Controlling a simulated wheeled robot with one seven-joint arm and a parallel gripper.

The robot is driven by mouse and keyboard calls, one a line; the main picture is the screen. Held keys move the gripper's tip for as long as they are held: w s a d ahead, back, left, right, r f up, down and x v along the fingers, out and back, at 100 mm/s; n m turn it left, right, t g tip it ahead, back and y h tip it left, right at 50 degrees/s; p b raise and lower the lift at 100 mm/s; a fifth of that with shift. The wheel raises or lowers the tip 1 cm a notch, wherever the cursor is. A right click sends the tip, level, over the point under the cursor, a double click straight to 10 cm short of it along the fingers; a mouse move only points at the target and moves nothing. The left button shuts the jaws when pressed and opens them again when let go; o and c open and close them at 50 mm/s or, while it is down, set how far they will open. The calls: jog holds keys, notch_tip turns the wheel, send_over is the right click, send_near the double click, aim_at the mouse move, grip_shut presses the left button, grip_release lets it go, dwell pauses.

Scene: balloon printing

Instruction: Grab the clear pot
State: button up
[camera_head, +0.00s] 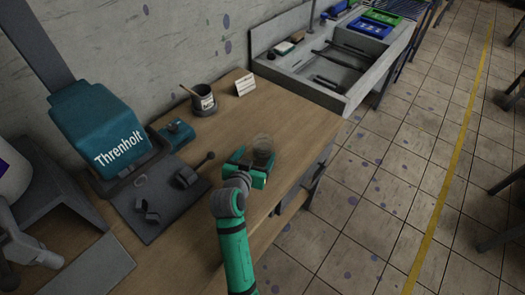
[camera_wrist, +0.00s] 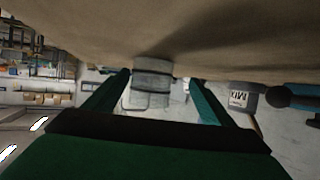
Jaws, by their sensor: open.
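The clear pot (camera_head: 263,146) is a small see-through cup upright on the wooden table, near its right edge. My gripper (camera_head: 254,162) is low over the table just in front of it, with green fingers apart. In the wrist view, which is upside down, the clear pot (camera_wrist: 152,84) shows between and beyond the two fingers of my gripper (camera_wrist: 159,77). No grip on it shows. The pot's lower part is partly hidden by the gripper in the head view.
The wooden table (camera_head: 232,118) also holds a dark cup with a stick (camera_head: 203,104), a white card (camera_head: 245,85), a small teal device (camera_head: 177,134) and a teal Threnholt machine (camera_head: 105,130). The dark cup (camera_wrist: 242,97) is right of the fingers in the wrist view. A grey sink unit (camera_head: 340,95) stands beyond.

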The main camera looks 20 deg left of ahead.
aim_at(259, 154)
jog(key=shift+w+d+f, duration=0.15)
jog(key=shift+w+f, duration=0.1)
jog(key=shift+w, duration=0.4)
jog(key=shift+w+d+f, duration=0.1)
jog(key=shift+w+f, duration=0.1)
jog(key=shift+w, duration=0.4)
jog(key=shift+w+d+f, duration=0.15)
jog(key=shift+w+f, duration=0.1)
jog(key=shift+w, duration=0.4)
jog(key=shift+d+h, duration=0.3)
jog(key=c, duration=0.9)
jog(key=shift+a, duration=0.1)
jog(key=shift+c, duration=1.2)
jog(key=shift+s+a, duration=0.15)
jog(key=shift+a, duration=0.15)
jog(key=shift+r, duration=0.15)
